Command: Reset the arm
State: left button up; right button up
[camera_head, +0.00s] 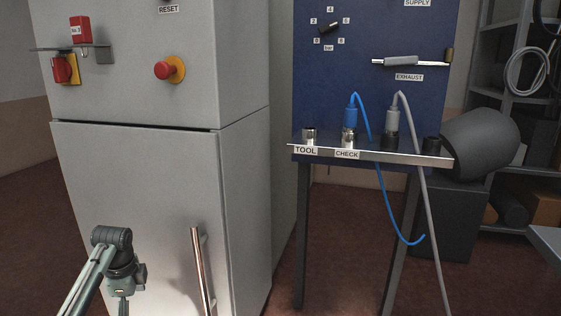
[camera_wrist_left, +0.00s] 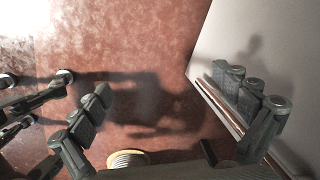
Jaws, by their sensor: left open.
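My left arm comes in at the lower left of the head view, in front of the grey cabinet (camera_head: 160,200). Its left gripper (camera_head: 123,292) points down, to the left of the cabinet's upright metal handle (camera_head: 201,270). In the left wrist view the two fingers of the left gripper (camera_wrist_left: 172,98) stand wide apart with nothing between them. Reddish floor lies below them. The handle (camera_wrist_left: 222,108) runs behind the right finger in that view; I cannot tell whether they touch. My right gripper is in neither view.
The cabinet carries a red emergency button (camera_head: 164,70) and a red-yellow switch (camera_head: 66,69). To the right, a blue panel (camera_head: 350,90) stands behind a narrow shelf (camera_head: 400,157) with plugs; a blue hose (camera_head: 388,200) and a grey hose (camera_head: 425,210) hang down. Floor shows between.

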pick_arm(q)
jog(key=w+a+r+n+t+y, duration=0.2)
jog(key=w+a+r+n+t, duration=0.15)
jog(key=w+n, duration=0.35)
jog(key=w+a+r+n+t+y, duration=0.1)
jog(key=w+a+r+n+t, duration=0.1)
jog(key=w+r+n+t, duration=0.35)
jog(key=s+d+f+n+g+h, duration=0.15)
jog(key=s+d+f, duration=0.25)
jog(key=s+f, duration=0.6)
jog(key=s+d+f+g, duration=0.35)
jog(key=s+f, duration=0.45)
jog(key=f, duration=0.3)
jog(key=s+d+f, duration=0.2)
jog(key=s+f, duration=0.1)
jog(key=s, duration=0.5)
jog(key=s+d+f+g, duration=0.1)
jog(key=s+d+f, duration=0.1)
jog(key=s, duration=0.6)
jog(key=s+d+f+g+h, duration=0.1)
jog(key=s+f, duration=0.3)
jog(key=s, duration=0.4)
jog(key=shift+s+d+f, duration=0.35)
jog(key=shift+d, duration=0.55)
